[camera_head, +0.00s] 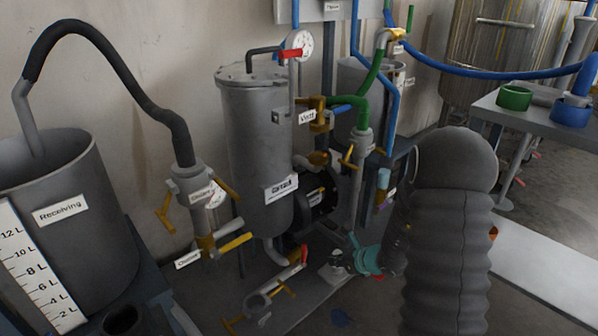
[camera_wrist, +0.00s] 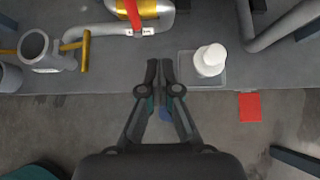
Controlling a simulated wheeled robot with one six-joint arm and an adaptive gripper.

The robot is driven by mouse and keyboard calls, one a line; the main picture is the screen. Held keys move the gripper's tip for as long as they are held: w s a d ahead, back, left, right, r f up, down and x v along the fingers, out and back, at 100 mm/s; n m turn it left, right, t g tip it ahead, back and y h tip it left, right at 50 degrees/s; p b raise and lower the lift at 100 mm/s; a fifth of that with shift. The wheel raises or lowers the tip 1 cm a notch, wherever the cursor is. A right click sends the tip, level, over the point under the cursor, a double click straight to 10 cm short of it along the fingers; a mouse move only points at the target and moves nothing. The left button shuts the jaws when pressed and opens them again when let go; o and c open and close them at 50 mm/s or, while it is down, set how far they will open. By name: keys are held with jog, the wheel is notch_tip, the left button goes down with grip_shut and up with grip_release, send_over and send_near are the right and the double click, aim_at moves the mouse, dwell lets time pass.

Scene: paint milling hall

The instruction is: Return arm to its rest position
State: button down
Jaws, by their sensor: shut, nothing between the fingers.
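My gripper (camera_wrist: 159,68) shows in the wrist view with its two dark fingers side by side and closed, with nothing between them. The fingertips are over the front edge of a grey bench or skid surface (camera_wrist: 105,78), to the left of a small white-capped item (camera_wrist: 209,60) on a square tray (camera_wrist: 186,77). In the head view my arm rises at the right of centre as a ribbed grey sleeve, and it hides part of the equipment behind it. I cannot make out the fingers clearly in that view.
In the head view, a receiving tank (camera_head: 85,235) stands at left and a grey filter vessel (camera_head: 258,160) at centre, among pipes and valves. A grey table (camera_head: 490,103) with green and blue fittings is at right. In the wrist view, a red patch (camera_wrist: 250,107) lies on open floor.

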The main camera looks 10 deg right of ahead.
jog(key=s+a+n+g+y, duration=0.2)
jog(key=s+a+n+g, duration=0.15)
jog(key=s+n, duration=0.25)
jog(key=s+a+r+n+g+h+p, duration=0.1)
jog(key=s+a+r+n+g+p, duration=0.2)
jog(key=s+r+n, duration=0.85)
jog(key=s+d+r+n+t+h+p, duration=0.2)
jog(key=s+r, duration=0.5)
jog(key=r, duration=0.6)
jog(key=s+d+r+n+t+h+p, duration=0.2)
jog(key=s+r+n+h+p, duration=0.2)
jog(key=r+n, duration=0.5)
notch_tip(320, 180, up, 5)
jog(key=s+p, duration=0.1)
jog(key=s, duration=0.1)
jog(key=shift+s+h+p, duration=0.35)
jog(key=shift+s+h, duration=0.05)
